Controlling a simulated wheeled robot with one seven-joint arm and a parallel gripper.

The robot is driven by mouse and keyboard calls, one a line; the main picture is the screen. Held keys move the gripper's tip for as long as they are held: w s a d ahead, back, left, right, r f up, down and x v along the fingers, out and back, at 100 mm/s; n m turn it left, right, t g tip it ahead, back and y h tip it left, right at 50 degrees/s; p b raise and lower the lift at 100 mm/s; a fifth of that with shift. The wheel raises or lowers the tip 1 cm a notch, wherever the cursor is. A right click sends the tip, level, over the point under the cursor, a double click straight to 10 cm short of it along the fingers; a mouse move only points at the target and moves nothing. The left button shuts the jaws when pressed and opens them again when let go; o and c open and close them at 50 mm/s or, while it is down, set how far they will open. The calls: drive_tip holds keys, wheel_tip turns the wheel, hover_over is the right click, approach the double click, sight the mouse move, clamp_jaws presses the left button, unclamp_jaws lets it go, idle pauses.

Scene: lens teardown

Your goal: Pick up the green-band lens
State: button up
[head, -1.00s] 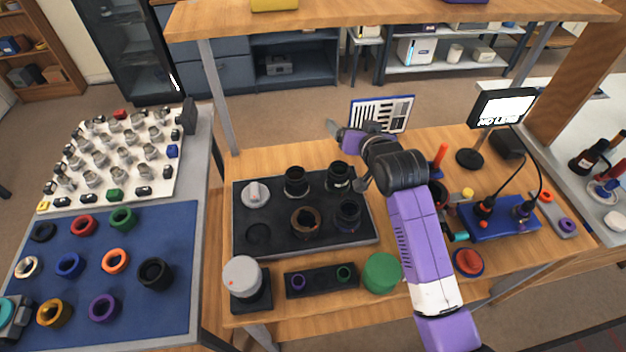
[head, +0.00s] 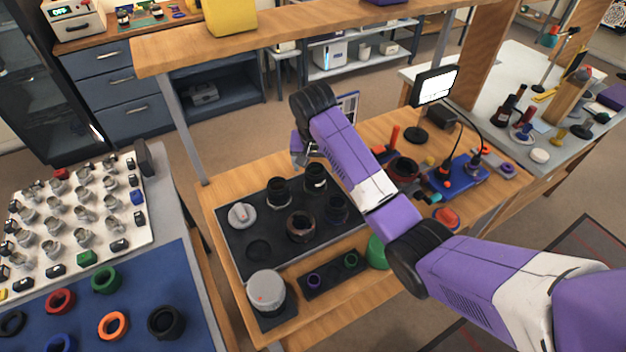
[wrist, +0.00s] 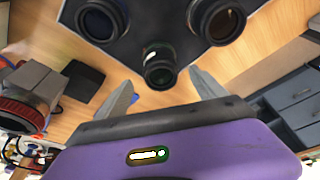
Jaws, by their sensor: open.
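Several dark lenses stand in a black tray (head: 262,271) on the wooden bench. A black lens with a white mark (head: 316,177) stands at the tray's back right; a lens with a white mark also shows in the wrist view (wrist: 160,68), between and just beyond my fingertips, not visibly touched. My gripper (wrist: 161,80) is open and empty. In the head view it (head: 301,157) hangs behind the tray's back edge, partly hidden by my arm.
A grey-topped cylinder (head: 267,289) stands at front left. A monitor (head: 435,86) and blue cable board (head: 460,180) are at right. A shelf (head: 300,32) spans above.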

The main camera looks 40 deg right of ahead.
drive_tip(key=shift+w+d+p+x, duration=0.15)
drive_tip(key=shift+p+x, duration=0.1)
drive_tip(key=shift+x, duration=1.5)
drive_tip(key=shift+w+d+p+x, duration=0.15)
drive_tip(key=shift+p+x, duration=0.1)
drive_tip(key=shift+x, duration=1.45)
drive_tip(key=shift+r, duration=0.1)
clamp_jaws()
drive_tip(key=shift+r, duration=0.1)
